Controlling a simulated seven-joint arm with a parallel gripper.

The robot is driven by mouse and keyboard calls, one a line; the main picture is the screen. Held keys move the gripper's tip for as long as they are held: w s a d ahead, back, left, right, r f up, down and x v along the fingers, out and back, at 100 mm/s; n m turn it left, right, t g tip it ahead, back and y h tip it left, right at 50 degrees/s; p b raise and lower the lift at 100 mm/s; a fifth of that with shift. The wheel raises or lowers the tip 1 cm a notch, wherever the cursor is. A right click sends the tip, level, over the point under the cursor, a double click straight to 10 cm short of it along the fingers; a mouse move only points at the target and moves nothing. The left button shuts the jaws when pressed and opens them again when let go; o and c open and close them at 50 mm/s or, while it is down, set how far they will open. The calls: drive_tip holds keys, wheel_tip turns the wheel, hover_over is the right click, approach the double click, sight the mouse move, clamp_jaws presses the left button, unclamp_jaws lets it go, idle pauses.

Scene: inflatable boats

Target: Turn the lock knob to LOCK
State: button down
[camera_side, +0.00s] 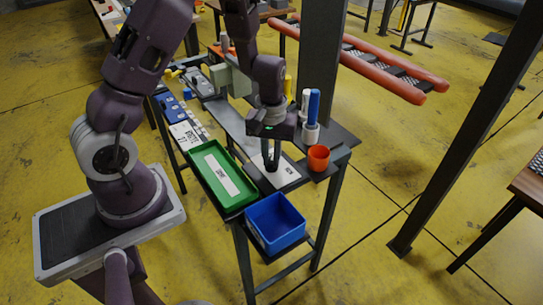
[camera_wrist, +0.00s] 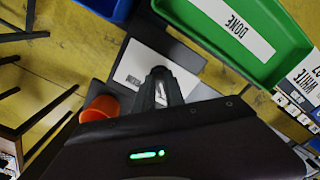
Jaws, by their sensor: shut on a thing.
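My gripper (camera_side: 271,162) points down over a white plate with dark lettering (camera_side: 285,175) at the near end of the workbench. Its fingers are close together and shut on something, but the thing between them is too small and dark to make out. In the wrist view the fingertips (camera_wrist: 160,76) are beside the same white plate (camera_wrist: 134,65), with a pale sliver between the fingers. I cannot pick out the lock knob or its LOCK mark in either view; the fingers and arm hide part of the bench.
A green tray labelled DONE (camera_side: 203,165) lies left of my gripper. A blue bin (camera_side: 262,236) is in front. An orange cup (camera_side: 318,158) and a blue-handled tool in a white holder (camera_side: 312,124) stand close on the right. A dark post (camera_side: 321,55) rises behind.

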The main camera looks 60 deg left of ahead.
sight(272, 161)
idle(0.4)
drive_tip(key=c, duration=1.4)
unclamp_jaws()
drive_tip(key=shift+r, duration=0.1)
wheel_tip(272, 161, up, 7)
drive_tip(key=shift+r, duration=0.15)
drive_tip(key=s+d+r+m+t, duration=0.1)
drive_tip(key=s+d+r+m, duration=0.15)
drive_tip(key=r, duration=0.35)
drive_tip(key=s+d+r+m+t, duration=0.1)
drive_tip(key=s+d+r, duration=0.2)
drive_tip(key=r, duration=0.3)
drive_tip(key=s+d+r+m+t, duration=0.1)
drive_tip(key=s+r+m+t, duration=0.2)
drive_tip(key=s, duration=0.9)
wheel_tip(272, 161, up, 4)
drive_tip(key=shift+s+d+f+m+t, duration=0.2)
drive_tip(key=shift+d+m+t, duration=0.1)
drive_tip(key=shift+m, duration=0.85)
